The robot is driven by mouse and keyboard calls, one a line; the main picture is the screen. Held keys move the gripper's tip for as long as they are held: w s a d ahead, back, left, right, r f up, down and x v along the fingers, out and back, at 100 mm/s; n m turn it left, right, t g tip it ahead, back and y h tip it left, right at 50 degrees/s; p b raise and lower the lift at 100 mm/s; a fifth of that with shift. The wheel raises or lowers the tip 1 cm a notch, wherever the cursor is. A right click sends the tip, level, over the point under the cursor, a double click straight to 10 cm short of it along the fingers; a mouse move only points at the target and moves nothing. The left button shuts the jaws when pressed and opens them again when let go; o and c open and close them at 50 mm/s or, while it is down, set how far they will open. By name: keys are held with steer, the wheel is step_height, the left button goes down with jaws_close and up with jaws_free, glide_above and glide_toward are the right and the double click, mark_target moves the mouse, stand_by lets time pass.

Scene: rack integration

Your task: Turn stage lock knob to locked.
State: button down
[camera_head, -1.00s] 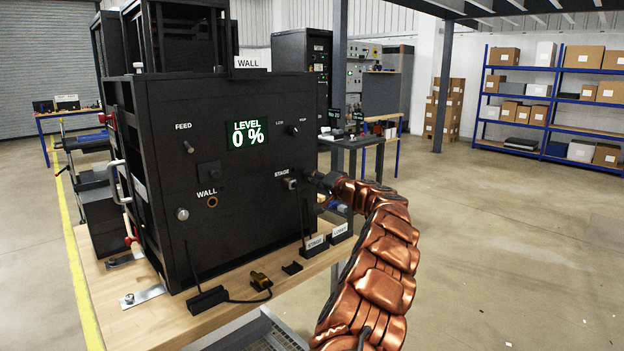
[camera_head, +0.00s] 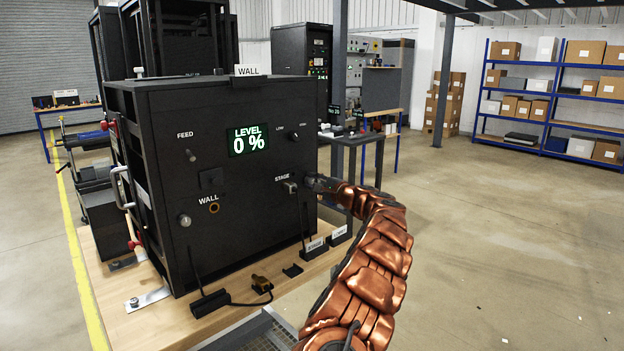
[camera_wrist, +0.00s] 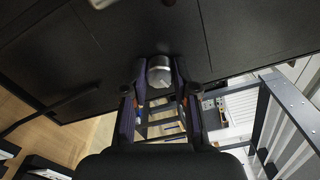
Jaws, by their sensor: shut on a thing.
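The black cabinet (camera_head: 225,200) stands on a wooden bench, with a STAGE label (camera_head: 282,178) at the right of its front. A small grey fitting (camera_head: 290,188) sits just below that label. My gripper (camera_head: 308,183) is at the panel just right of the fitting. In the wrist view a silver round knob (camera_wrist: 159,66) sits between the two fingertips of my gripper (camera_wrist: 160,75), which are shut on its sides. I take it as the stage lock knob; my gripper hides it in the head view. Its lock position cannot be read.
The front also carries a LEVEL display (camera_head: 248,140) reading 0 %, a FEED switch (camera_head: 190,155) and a silver knob (camera_head: 184,220) at lower left. A thin black rod (camera_head: 303,215) stands below my gripper. The floor to the right is open.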

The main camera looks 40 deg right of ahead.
steer(key=shift+m+p, duration=0.8)
steer(key=shift+m, duration=1.2)
steer(key=c, duration=0.9)
jaws_free()
steer(key=shift+s, duration=0.1)
steer(key=s, duration=1.1)
steer(key=shift+s+a, duration=0.15)
steer(key=shift+s, duration=0.25)
